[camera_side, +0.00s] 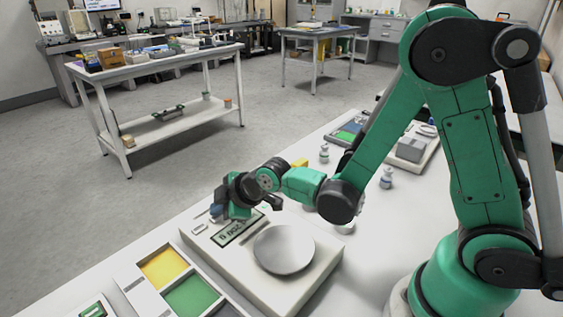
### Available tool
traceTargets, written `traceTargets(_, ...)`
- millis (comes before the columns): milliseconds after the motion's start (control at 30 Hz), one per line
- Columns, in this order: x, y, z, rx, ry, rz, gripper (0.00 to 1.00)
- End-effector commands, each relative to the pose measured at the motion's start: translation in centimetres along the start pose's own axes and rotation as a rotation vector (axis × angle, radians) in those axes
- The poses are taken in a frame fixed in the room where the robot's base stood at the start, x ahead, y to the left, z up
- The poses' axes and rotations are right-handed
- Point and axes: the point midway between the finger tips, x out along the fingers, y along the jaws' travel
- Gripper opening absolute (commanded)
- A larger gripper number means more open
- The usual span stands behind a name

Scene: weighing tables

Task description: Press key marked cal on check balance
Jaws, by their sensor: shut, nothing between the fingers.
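The check balance (300,283) is a white box on the near table, with a round grey pan (284,249) on top. Its display strip (238,228) lies along the back left of the top, and I cannot read its dark characters reliably. A small pale key (199,228) shows at the left end of the strip. I cannot make out its marking. My gripper (217,212) is low over the back edge of the balance, behind the display. It is shut and empty. It hides part of that edge, and I cannot tell whether it touches a key.
A tray with yellow (164,268) and green (191,297) compartments sits left of the balance. Small weights (386,178) (324,153) and another device (412,148) stand behind, near my arm. A side table (150,66) with boxes stands across the floor.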

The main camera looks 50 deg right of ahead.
Motion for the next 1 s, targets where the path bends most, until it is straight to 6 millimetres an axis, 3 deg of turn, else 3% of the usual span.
traceTargets(667, -1.2, 0.8, -0.8, 0.000, 0.000, 0.000, 0.00)
traceTargets(1000, -3.4, 2.5, -2.5, 0.000, 0.000, 0.000, 0.00)
